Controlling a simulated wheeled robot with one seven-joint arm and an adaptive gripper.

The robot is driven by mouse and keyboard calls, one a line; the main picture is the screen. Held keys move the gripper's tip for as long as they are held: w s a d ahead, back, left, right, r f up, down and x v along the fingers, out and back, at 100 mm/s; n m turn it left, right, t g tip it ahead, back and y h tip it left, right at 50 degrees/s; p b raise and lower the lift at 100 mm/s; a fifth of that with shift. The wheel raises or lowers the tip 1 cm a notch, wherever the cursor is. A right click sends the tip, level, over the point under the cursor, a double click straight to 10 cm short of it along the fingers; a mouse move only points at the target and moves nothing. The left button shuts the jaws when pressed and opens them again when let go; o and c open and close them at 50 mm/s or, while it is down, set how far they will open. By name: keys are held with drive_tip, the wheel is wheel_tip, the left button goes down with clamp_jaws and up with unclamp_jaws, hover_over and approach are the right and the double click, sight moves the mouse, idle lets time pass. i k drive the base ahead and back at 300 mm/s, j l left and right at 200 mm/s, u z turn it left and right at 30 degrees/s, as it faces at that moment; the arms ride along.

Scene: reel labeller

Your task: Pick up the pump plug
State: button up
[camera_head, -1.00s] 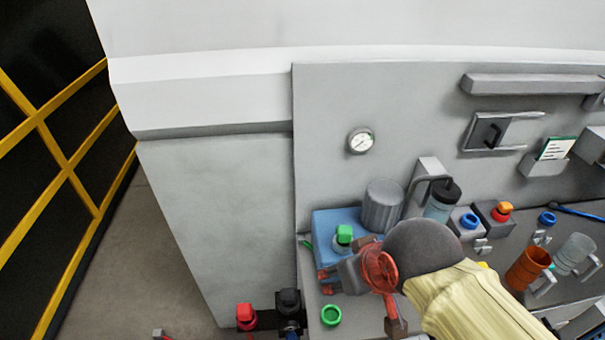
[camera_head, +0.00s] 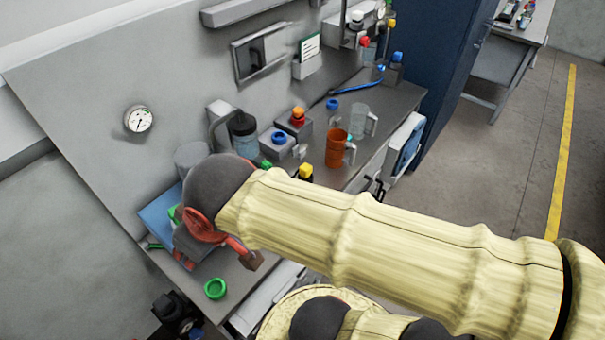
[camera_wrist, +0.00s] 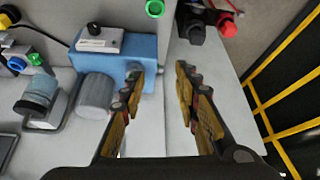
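The blue pump unit (camera_head: 158,212) stands at the near end of the bench, with a grey cylinder (camera_head: 190,156) beside it. It shows in the wrist view (camera_wrist: 143,47) left of my fingers. I cannot tell for sure which part is the pump plug. In the wrist view my gripper (camera_wrist: 160,72) is open and empty. Its left finger is near the pump's edge; bare grey surface shows between the fingers.
A green ring (camera_head: 215,289) lies on the bench near its front edge. Black and red parts (camera_wrist: 190,24) stand beyond the bench edge. A pressure gauge (camera_head: 139,120) is on the wall panel.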

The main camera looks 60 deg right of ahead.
sight(305, 171)
drive_tip(key=k+z, duration=0.1)
drive_tip(key=z, duration=1.7)
drive_tip(key=i+l+z, duration=0.15)
drive_tip(key=i+l, duration=0.7)
